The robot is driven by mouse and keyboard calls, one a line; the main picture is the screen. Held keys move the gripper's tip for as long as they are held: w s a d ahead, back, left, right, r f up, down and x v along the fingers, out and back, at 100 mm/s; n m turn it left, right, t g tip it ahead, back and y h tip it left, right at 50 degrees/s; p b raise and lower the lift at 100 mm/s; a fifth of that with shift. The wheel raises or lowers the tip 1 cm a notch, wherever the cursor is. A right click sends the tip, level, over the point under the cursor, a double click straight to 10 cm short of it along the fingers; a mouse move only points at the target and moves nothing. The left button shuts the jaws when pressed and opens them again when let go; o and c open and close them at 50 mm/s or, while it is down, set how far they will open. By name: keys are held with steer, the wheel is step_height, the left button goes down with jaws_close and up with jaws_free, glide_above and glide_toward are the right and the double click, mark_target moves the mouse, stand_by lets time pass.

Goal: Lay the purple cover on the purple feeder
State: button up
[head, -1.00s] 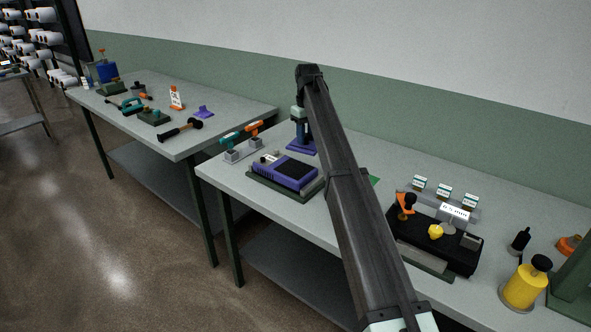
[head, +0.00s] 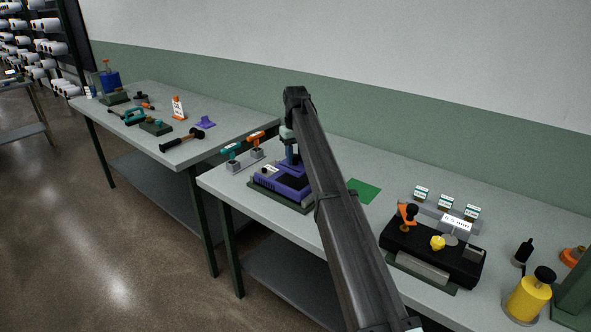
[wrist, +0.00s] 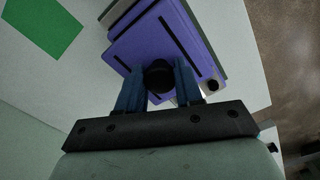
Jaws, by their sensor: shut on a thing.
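The purple feeder (head: 279,191) is a low purple box on a dark green base, on the near bench. The purple cover (wrist: 150,40) is a flat plate with a round black knob (wrist: 158,76). My gripper (wrist: 159,84) is shut on this knob, with a blue finger on each side. The cover lies over the feeder's top in the wrist view. I cannot tell whether the cover touches the feeder. In the head view my arm hides part of both.
A grey stand with teal and orange tools (head: 243,152) is just behind the feeder. A green mat (head: 364,191) lies bare to its right. A black device (head: 433,250) and a yellow bottle (head: 527,297) stand further right. Another bench holds loose tools.

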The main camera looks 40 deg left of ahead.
mark_target(296, 164)
steer(key=shift+f, duration=2.4)
steer(key=shift+f, duration=0.1)
steer(key=o, duration=1.1)
steer(key=shift+c, duration=0.2)
step_height(296, 164, up, 12)
steer(key=shift+r, duration=0.1)
